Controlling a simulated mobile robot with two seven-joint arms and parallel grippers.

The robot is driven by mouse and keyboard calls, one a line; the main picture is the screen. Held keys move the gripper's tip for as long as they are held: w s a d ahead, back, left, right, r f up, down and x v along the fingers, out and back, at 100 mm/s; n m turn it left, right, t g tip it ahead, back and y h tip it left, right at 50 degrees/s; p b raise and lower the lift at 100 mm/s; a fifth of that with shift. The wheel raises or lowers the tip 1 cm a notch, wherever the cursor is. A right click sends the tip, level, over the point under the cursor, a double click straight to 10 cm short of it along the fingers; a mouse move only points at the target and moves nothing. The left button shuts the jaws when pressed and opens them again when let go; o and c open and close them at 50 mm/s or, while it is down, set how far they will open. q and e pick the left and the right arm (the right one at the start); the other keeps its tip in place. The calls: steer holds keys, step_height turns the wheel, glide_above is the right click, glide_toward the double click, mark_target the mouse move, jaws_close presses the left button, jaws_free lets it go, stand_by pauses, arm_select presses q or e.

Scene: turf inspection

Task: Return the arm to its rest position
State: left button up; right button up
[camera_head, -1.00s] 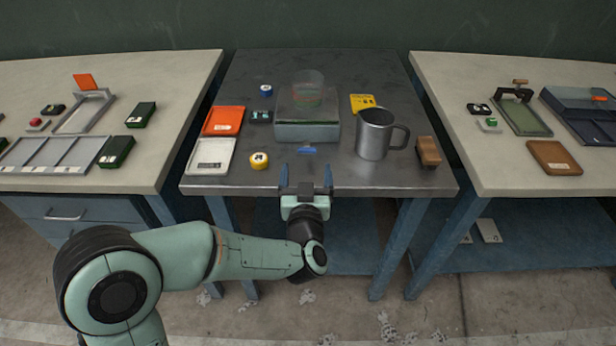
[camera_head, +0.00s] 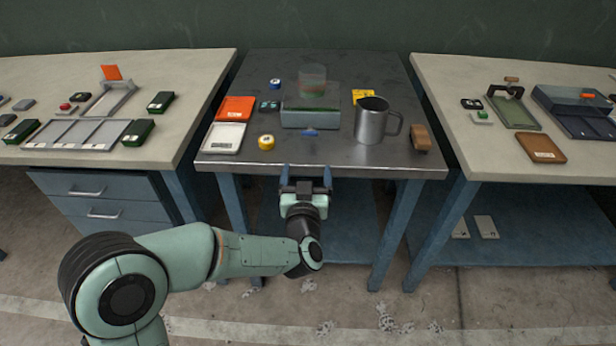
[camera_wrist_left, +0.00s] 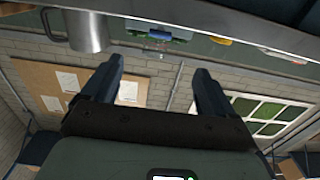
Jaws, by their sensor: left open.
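My left arm (camera_head: 240,256) comes in from the left and is bent in front of the middle table (camera_head: 320,158). My left gripper (camera_head: 306,176) is open and empty, with its fingers pointing at the table's front edge. In the left wrist view the two dark fingers (camera_wrist_left: 157,92) stand apart with nothing between them. That view looks tilted, with a metal mug (camera_wrist_left: 88,30) and the table edge in its upper part. My right gripper is not in view.
The middle table bears a grey box (camera_head: 310,118), a metal mug (camera_head: 372,122), a brown block (camera_head: 420,138), an orange tray (camera_head: 236,107) and a white tray (camera_head: 224,138). Side tables stand left (camera_head: 60,160) and right (camera_head: 560,168). The floor before the middle table is clear.

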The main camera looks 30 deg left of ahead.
arm_select(q)
steer(key=shift+s+d, duration=0.15)
steer(key=shift+s, duration=0.05)
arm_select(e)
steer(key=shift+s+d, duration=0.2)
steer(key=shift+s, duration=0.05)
arm_select(q)
steer(key=shift+f, duration=0.15)
